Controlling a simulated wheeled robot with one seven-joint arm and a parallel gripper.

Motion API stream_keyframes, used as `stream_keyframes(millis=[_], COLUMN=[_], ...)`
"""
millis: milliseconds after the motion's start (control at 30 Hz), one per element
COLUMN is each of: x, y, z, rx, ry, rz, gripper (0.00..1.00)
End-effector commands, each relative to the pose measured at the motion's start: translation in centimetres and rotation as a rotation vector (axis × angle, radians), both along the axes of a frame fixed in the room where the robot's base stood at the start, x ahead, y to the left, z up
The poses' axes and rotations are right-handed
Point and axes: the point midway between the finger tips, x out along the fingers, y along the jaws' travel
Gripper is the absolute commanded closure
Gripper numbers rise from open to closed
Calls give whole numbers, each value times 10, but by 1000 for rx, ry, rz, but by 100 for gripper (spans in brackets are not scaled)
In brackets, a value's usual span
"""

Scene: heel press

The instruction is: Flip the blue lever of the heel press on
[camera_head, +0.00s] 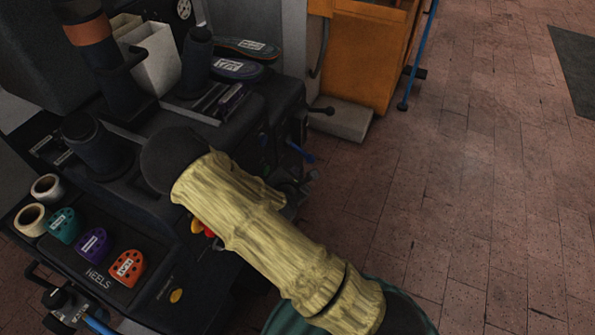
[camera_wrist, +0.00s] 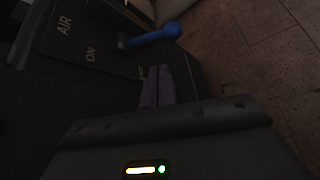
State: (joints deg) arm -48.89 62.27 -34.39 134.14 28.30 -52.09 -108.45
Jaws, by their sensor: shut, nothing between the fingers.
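The blue lever (camera_wrist: 155,37) is at the top of the wrist view, on a dark panel lettered "AIR" and "ON". It points right from a dark pivot and ends in a round blue knob. My gripper (camera_wrist: 159,69) is shut and empty, its purplish fingers just below the lever in the picture, with a small gap showing. Further lettering near the fingertips is partly hidden. In the head view a small blue lever (camera_head: 301,152) shows at the press's right side, just above my gripper, which is mostly hidden by my arm.
The dark heel press (camera_head: 140,210) fills the left, with coloured heels (camera_head: 92,246) and tape rolls (camera_head: 30,220) on its front shelf. A black ball-ended handle (camera_head: 322,110) juts from its right side. An orange cabinet (camera_head: 370,50) stands behind.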

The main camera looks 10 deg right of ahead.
Motion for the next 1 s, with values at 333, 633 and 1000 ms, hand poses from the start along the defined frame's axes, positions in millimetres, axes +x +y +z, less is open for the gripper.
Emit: stream_keyframes(millis=[333, 633, 1000], x=[2, 17, 70], y=[2, -4, -23], z=[-3, -14, -42], rx=[-34, -30, -30], ry=[-8, -10, -8], rz=[24, 20, 20], gripper=[100, 100, 100])
